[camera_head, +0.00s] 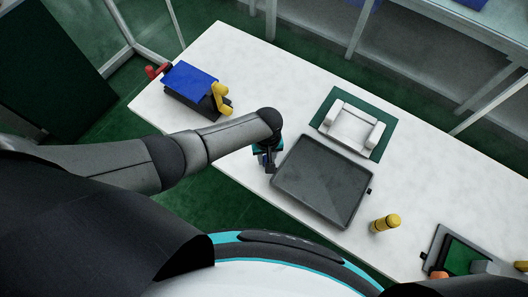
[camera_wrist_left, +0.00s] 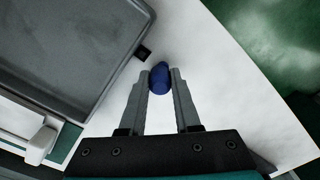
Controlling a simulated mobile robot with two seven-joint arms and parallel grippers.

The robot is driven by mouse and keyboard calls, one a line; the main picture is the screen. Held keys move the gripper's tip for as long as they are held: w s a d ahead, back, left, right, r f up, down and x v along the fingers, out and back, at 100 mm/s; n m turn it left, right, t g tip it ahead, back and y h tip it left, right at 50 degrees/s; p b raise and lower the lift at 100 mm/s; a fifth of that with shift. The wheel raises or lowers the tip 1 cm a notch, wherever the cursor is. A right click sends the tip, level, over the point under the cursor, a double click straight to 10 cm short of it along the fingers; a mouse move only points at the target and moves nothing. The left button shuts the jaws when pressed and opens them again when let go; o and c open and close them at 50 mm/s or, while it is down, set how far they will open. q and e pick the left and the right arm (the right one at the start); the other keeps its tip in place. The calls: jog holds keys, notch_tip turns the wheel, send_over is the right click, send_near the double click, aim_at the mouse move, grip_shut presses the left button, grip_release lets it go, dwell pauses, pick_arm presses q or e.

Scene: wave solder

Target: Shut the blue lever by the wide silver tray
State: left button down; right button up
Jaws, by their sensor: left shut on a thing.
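The wide tray (camera_head: 325,180) looks dark grey and lies flat on the white table in the head view. Part of it shows at the upper left of the left wrist view (camera_wrist_left: 70,50). My left gripper (camera_head: 266,160) is at the tray's left edge in the head view. In the left wrist view the left gripper (camera_wrist_left: 160,82) has its two fingers on either side of the rounded blue lever (camera_wrist_left: 160,76), shut on it. The lever's lower part and its pivot are hidden. A small dark block (camera_wrist_left: 143,52) sits on the tray's side near the lever. My right gripper is not in view.
A white fixture (camera_head: 352,126) on a green mat (camera_head: 327,105) stands behind the tray. A yellow cylinder (camera_head: 385,223) stands to its right. A blue-topped box (camera_head: 190,80) with yellow and red handles is at the far left. The table edge is close to the left gripper.

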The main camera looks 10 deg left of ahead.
pick_arm(q)
jog(key=shift+d+n, duration=0.15)
jog(key=shift+n, duration=0.15)
jog(key=c, duration=0.6)
grip_release()
jog(key=shift+r+p, duration=0.45)
jog(key=shift+r, duration=0.1)
jog(key=shift+r+p, duration=2.1)
jog(key=shift+r, duration=5)
